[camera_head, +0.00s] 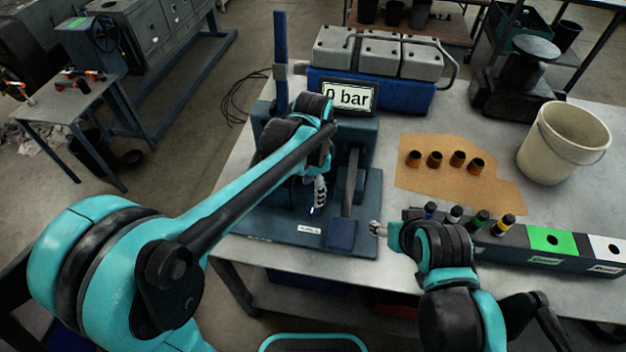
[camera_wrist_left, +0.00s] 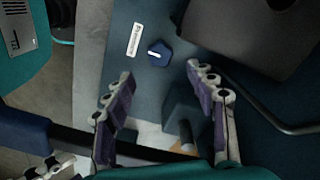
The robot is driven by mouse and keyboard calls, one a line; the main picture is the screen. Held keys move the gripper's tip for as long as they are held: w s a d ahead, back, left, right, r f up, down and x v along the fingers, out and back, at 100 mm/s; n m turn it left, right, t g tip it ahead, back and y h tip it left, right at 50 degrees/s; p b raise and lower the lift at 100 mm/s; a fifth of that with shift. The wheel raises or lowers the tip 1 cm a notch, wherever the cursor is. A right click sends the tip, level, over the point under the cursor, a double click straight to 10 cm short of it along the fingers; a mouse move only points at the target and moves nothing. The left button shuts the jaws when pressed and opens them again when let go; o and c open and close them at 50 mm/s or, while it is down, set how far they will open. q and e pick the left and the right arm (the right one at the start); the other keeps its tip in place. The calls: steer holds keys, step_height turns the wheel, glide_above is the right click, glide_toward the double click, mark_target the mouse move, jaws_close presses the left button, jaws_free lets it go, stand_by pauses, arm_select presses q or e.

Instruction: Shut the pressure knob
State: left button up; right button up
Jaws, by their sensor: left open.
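The pressure knob (camera_wrist_left: 159,53) is a small dark blue faceted knob with a white mark, beside a white label (camera_wrist_left: 134,39) in the left wrist view. In the head view the knob is hidden, apparently behind my left arm. My left gripper (camera_wrist_left: 160,80) is open, with its fingers spread and the knob showing beyond the gap between the tips, apart from them. In the head view its fingers (camera_head: 319,193) hang over the blue test stand (camera_head: 275,226). The display (camera_head: 349,96) on the stand reads 0 bar. My right gripper (camera_head: 378,229) is by the stand's right edge; its opening is unclear.
A lever with a blue pad (camera_head: 342,235) runs down the stand's right side. To the right lie a cardboard sheet (camera_head: 413,181) with several brown cups, a long rack (camera_head: 520,258) with coloured injectors, and a beige bucket (camera_head: 563,145). Bare table shows between the cardboard and bucket.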

arm_select(q)
steer(key=shift+r, duration=1.65)
